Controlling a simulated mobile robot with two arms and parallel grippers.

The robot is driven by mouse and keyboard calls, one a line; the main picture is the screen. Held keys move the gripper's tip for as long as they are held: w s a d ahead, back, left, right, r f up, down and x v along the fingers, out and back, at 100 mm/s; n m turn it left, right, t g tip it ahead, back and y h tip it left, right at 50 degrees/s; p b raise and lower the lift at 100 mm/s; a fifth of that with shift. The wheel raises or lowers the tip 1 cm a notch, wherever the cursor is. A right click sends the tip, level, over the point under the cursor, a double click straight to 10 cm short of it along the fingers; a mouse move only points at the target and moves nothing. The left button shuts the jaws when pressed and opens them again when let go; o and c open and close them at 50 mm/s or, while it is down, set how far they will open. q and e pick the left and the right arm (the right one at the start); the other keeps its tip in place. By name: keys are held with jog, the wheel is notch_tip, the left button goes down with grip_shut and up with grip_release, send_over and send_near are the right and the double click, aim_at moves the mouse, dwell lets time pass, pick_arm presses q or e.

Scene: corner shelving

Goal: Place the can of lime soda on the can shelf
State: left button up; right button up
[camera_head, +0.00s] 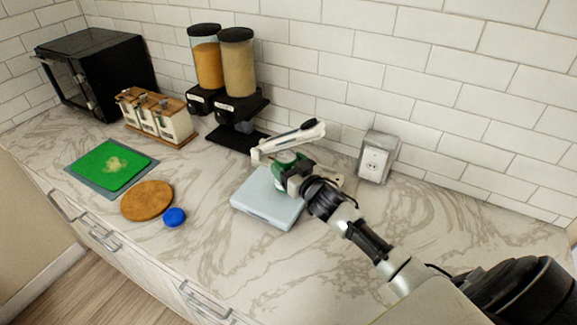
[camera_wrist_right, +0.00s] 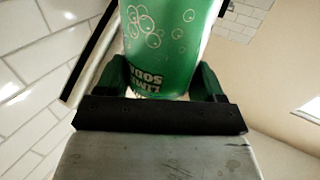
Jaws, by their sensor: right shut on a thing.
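The green can of lime soda (camera_wrist_right: 165,45) fills the top of the right wrist view, with part of its "LIME SODA" lettering showing upside down. My right gripper (camera_wrist_right: 160,82) is shut on the can, one finger on each side. In the head view my right gripper (camera_head: 288,171) is above the back of a pale grey-blue slab, and a small green part of the can (camera_head: 283,157) shows at its fingers. The can's far end is cut off in the wrist view. I cannot make out a can shelf. My left gripper is not in view.
A white device with a black-tipped arm (camera_head: 288,139) is close behind my gripper, by the pale slab (camera_head: 262,203). A grey box (camera_head: 377,157) stands at the wall. Two dispensers (camera_head: 238,70), a jar rack (camera_head: 156,118) and a green board (camera_head: 108,164) are left. The front-right counter is clear.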

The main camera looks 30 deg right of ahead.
jog(key=shift+a+f, duration=0.1)
jog(key=shift+f, duration=0.25)
jog(key=o, duration=1.1)
jog(key=shift+s, duration=0.1)
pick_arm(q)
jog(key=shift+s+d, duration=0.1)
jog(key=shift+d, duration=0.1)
pick_arm(e)
jog(key=shift+o, duration=0.3)
